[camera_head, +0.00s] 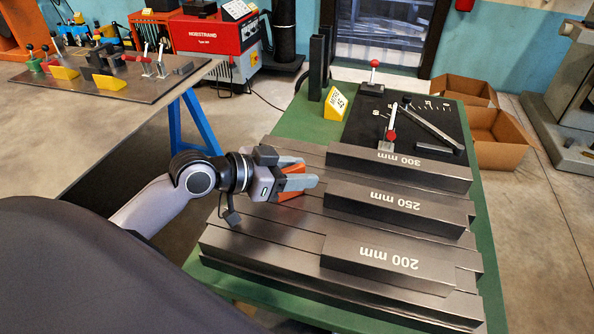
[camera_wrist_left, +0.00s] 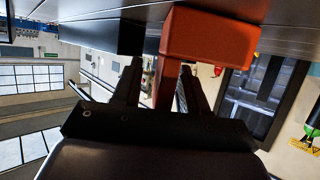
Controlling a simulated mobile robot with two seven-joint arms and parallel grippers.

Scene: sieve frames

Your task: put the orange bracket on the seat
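The orange bracket (camera_head: 289,166) is at the grey stepped plate on the green table, partly hidden by my left gripper (camera_head: 312,182). In the left wrist view the bracket (camera_wrist_left: 210,38) shows a wide block, with a narrower orange stem running between the two dark fingers (camera_wrist_left: 163,88). A gap shows between the stem and the left-hand finger, so the gripper looks open around the bracket. Whether the other finger touches it I cannot tell. No part is clearly marked as the seat. My right gripper is not in view.
Long grey blocks marked 300 mm (camera_head: 400,168), 250 mm (camera_head: 395,207) and 200 mm (camera_head: 388,264) lie right of my gripper. Behind are a black board (camera_head: 430,125) with a red-knobbed lever (camera_head: 390,135) and a yellow sign (camera_head: 335,104). Cardboard boxes (camera_head: 498,138) stand beyond the table's right edge.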

